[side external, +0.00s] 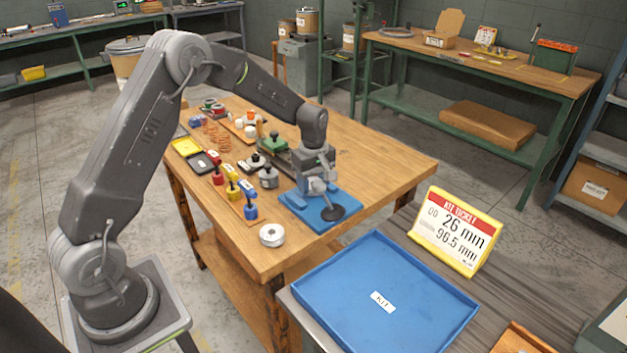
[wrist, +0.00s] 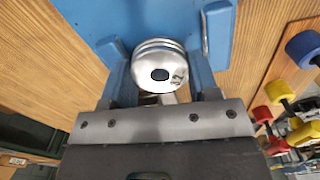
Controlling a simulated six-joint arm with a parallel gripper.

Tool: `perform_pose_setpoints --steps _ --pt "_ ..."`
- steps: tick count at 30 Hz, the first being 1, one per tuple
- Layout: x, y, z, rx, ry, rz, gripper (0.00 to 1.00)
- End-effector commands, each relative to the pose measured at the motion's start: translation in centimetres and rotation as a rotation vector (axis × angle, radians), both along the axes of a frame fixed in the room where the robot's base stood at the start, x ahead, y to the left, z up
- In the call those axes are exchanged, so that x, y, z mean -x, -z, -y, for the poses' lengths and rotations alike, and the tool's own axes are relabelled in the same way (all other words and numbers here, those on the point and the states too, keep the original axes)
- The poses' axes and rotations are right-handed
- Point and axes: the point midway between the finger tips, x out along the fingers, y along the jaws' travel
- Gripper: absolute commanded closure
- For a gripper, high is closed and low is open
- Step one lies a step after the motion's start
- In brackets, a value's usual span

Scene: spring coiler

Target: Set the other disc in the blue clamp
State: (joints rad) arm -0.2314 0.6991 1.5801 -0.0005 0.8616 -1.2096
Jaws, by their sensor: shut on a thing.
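The blue clamp (side external: 298,201) is a flat blue base with a black round pad or knob at its front, near the table's right part. My gripper (side external: 318,186) is low over the clamp and hides much of it. In the wrist view, my gripper (wrist: 162,85) is shut on a silver disc (wrist: 158,68) with a dark centre and a small dark marking. The clamp's blue surface (wrist: 85,20) lies behind the disc there. I cannot tell whether the disc touches the clamp.
Red, yellow and blue handled tools (side external: 233,188) stand left of the clamp, with a grey knobbed piece (side external: 268,177) beside them. A blue kit tray (side external: 440,320) and a kit ticket (side external: 455,232) reading 26 min and 96.5 mm are at the front right. The table's right end is clear.

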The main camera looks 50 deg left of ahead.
Motion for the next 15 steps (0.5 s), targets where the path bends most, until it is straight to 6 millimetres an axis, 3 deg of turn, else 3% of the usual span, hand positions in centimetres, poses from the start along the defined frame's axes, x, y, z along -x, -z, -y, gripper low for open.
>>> perform_pose_setpoints --steps 13,14,15 --pt "0.02 0.05 -0.01 -0.001 0.002 -0.001 0.81" --pt "0.02 0.06 -0.01 -0.001 0.002 -0.001 0.42" --pt "0.03 0.06 -0.01 -0.001 0.002 -0.001 0.39"
